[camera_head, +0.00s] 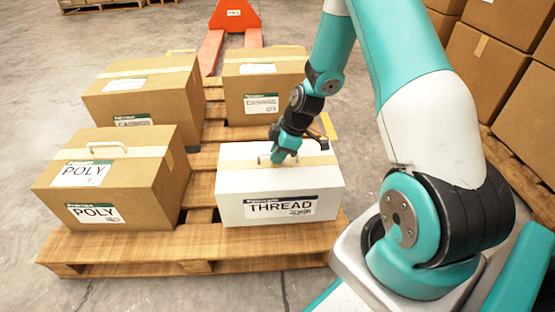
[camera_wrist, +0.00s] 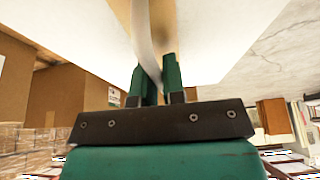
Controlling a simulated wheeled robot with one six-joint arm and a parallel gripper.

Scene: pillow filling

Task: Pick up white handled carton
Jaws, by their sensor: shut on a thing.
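The white handled carton (camera_head: 280,205) stands on the front right of the wooden pallet, with a "THREAD" label on its front face and a tan tape strip over its top. My gripper (camera_head: 277,158) is at the handle on top of the carton. In the wrist view, my gripper's green fingers (camera_wrist: 158,82) are shut on the pale handle strap (camera_wrist: 146,45), and the carton's white surface (camera_wrist: 225,35) fills the upper part. The carton looks level in the head view; I cannot tell whether it touches the pallet.
A brown handled carton labelled "POLY" (camera_head: 115,185) stands to the left on the pallet (camera_head: 190,240). Two more brown cartons (camera_head: 150,88) (camera_head: 262,90) stand behind. An orange pallet jack (camera_head: 235,18) is at the back. Stacked brown boxes (camera_head: 480,75) are at the right.

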